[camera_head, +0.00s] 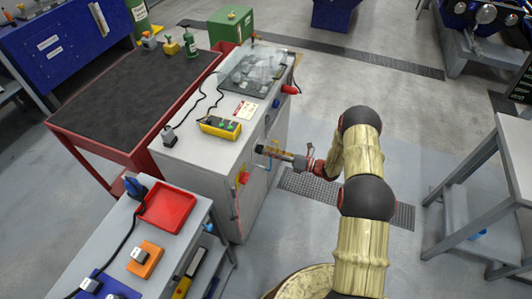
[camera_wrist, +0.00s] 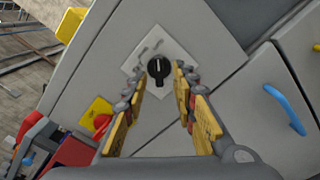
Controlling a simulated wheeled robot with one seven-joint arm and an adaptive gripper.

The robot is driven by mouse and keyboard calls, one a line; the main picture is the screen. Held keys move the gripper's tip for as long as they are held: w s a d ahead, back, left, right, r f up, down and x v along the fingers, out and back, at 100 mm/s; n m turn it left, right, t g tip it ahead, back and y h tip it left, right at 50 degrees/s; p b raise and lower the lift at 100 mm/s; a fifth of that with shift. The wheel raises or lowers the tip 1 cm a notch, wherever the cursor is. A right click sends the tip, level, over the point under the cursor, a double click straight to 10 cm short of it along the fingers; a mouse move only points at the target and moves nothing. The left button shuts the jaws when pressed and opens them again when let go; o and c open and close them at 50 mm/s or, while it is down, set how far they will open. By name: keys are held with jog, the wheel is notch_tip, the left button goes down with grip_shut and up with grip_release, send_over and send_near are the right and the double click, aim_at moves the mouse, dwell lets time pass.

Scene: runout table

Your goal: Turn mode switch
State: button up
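The mode switch is a black rotary knob (camera_wrist: 158,68) with a pale line on its face, set on a light square plate (camera_wrist: 160,52) on the grey cabinet front. Markings beside the knob are too small to read. My gripper (camera_wrist: 158,88) is open in the wrist view. Its two yellow-padded fingers lie on either side of the knob, with visible gaps. Whether the fingertips reach knob depth I cannot tell. In the head view my gripper (camera_head: 268,151) is at the cabinet's front face, and the knob is hidden there.
On the cabinet front, a red knob on a yellow plate (camera_wrist: 98,112) is left of my fingers, and a blue handle (camera_wrist: 285,108) is at right. The cabinet top (camera_head: 190,140) holds a yellow control box (camera_head: 220,127). A red tray (camera_head: 167,208) is nearby.

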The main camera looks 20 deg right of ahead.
jog(key=shift+x, duration=0.95)
jog(key=shift+c, duration=1.4)
jog(key=c, duration=0.4)
grip_shut()
